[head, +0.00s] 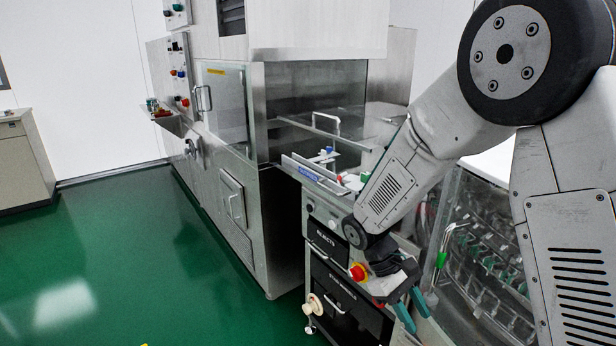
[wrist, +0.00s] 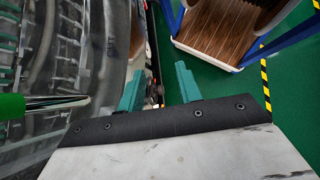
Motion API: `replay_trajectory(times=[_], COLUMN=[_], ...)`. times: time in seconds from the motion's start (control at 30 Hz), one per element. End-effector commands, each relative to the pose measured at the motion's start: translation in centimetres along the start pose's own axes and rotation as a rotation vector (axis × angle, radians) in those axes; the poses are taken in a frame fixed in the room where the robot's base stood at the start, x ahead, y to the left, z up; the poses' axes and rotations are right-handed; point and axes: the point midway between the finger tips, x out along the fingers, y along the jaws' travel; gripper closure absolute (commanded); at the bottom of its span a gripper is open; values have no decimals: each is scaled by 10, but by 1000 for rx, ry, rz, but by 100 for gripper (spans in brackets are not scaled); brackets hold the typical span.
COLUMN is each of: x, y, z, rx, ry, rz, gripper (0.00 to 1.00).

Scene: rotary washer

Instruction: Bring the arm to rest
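My gripper (head: 411,308) hangs at the end of my bent arm at the lower right of the head view, in front of the washer's dark lower panels. Its two teal fingers point down and stand apart. The wrist view also shows my gripper (wrist: 158,90) with its fingers spread and nothing between them. I see no object held.
The steel rotary washer (head: 285,180) stands beside my arm, with a red-and-yellow button (head: 358,271) close to the gripper. A green-handled part (head: 441,258) is to the gripper's right. Green floor (head: 110,260) is clear at left. A wooden-topped blue-framed item (wrist: 222,28) appears in the wrist view.

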Motion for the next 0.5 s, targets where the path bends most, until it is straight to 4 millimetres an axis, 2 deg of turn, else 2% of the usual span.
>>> replay_trajectory(times=[0.03, 0.2, 0.5], x=[-9, -27, -38], y=[-1, -12, -39], z=[21, 81, 171], rx=[45, 183, 387], ry=[38, 147, 353], rz=[-27, -119, -260], gripper=[65, 65, 65])
